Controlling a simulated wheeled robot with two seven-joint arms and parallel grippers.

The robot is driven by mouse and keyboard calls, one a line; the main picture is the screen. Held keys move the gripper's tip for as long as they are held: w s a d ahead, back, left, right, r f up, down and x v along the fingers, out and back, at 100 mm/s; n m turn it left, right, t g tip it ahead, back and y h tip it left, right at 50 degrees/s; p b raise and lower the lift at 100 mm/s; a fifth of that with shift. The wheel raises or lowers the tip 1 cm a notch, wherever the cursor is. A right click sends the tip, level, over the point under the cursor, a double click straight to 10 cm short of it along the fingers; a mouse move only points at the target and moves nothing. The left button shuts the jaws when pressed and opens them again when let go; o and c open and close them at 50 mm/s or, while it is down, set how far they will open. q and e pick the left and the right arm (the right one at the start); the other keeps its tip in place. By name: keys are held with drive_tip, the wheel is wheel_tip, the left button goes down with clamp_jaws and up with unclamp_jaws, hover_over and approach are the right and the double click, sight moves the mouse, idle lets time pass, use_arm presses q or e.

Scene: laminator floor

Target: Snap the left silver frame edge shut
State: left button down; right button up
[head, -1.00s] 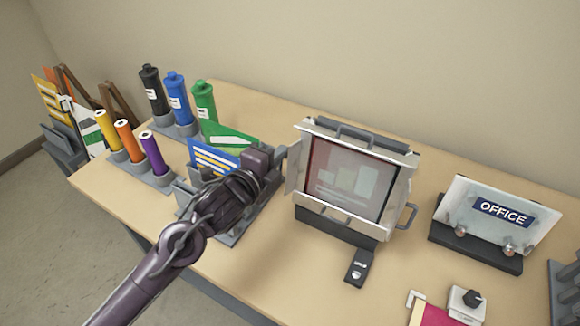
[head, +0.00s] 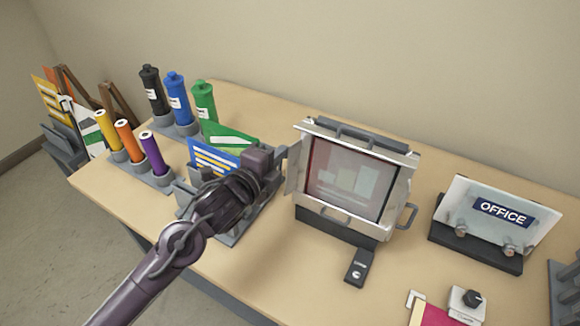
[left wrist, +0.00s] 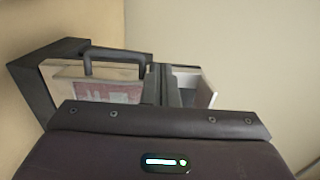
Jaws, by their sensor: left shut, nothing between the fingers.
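The silver snap frame (head: 350,180) stands tilted on a dark base at the middle of the table, with a dim picture behind its clear sheet. Its left silver edge (head: 293,175) stands swung outward from the frame face in the head view. My left gripper (head: 281,158) is shut and empty, with its fingertips beside the upper part of that edge. I cannot tell whether they touch it. The left wrist view shows a grey handle (left wrist: 115,52) on the frame and part of the picture (left wrist: 110,92). My right gripper is out of view.
A dark rack with a blue card (head: 215,157) stands under and behind my left gripper. Bottles (head: 177,97) and coloured tubes (head: 130,140) stand at the left. A small black device (head: 358,268) lies in front of the frame. An OFFICE sign (head: 500,212) stands to the right.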

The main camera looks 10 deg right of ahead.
use_arm(q)
drive_tip(key=s+a+r, duration=0.1)
drive_tip(key=s, duration=0.7)
drive_tip(key=shift+s+r, duration=0.2)
idle(1.4)
idle(0.6)
